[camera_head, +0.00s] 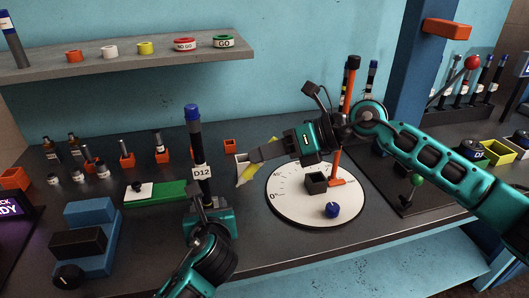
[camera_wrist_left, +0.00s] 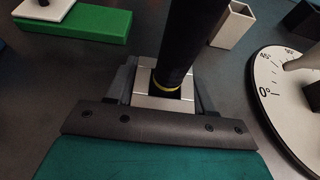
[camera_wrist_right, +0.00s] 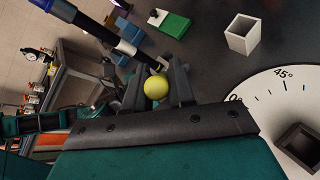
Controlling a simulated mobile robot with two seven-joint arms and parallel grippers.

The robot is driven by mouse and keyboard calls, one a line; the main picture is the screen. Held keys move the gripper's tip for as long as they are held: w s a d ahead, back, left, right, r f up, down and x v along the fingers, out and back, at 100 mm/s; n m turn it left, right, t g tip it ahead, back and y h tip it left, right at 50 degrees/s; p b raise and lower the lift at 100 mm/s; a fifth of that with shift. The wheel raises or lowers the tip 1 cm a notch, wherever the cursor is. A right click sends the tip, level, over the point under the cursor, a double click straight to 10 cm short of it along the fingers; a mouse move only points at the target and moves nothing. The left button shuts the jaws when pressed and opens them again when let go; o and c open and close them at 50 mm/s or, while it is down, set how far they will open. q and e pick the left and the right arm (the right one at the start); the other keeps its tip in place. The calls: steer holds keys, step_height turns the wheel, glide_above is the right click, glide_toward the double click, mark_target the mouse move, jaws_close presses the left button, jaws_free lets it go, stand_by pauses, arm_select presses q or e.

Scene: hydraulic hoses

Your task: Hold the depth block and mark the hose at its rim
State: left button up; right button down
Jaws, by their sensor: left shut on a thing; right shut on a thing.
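The black hose (camera_head: 197,150) with a blue top and a white D12 label stands upright in the head view. Its lower end sits in the pale square depth block (camera_wrist_left: 160,92). A yellow ring (camera_wrist_left: 166,86) shows around the hose at the block's rim. My left gripper (camera_wrist_left: 163,95) is shut on the depth block. My right gripper (camera_head: 248,160) is shut on a yellow marking tool, whose round yellow end (camera_wrist_right: 156,87) shows between the fingers. It is right of the hose and apart from it in the head view; the tool's tip is hard to make out.
A white dial plate (camera_head: 290,208) with a dark square holder and blue knob lies to the right. A green block (camera_head: 160,193) with a white plate lies left of the hose. A pale open box (camera_wrist_right: 242,34) stands near the dial. Blue blocks (camera_head: 88,215) stand front left.

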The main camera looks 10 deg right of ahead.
arm_select(q)
steer(key=o, duration=1.2)
steer(key=shift+c, duration=0.2)
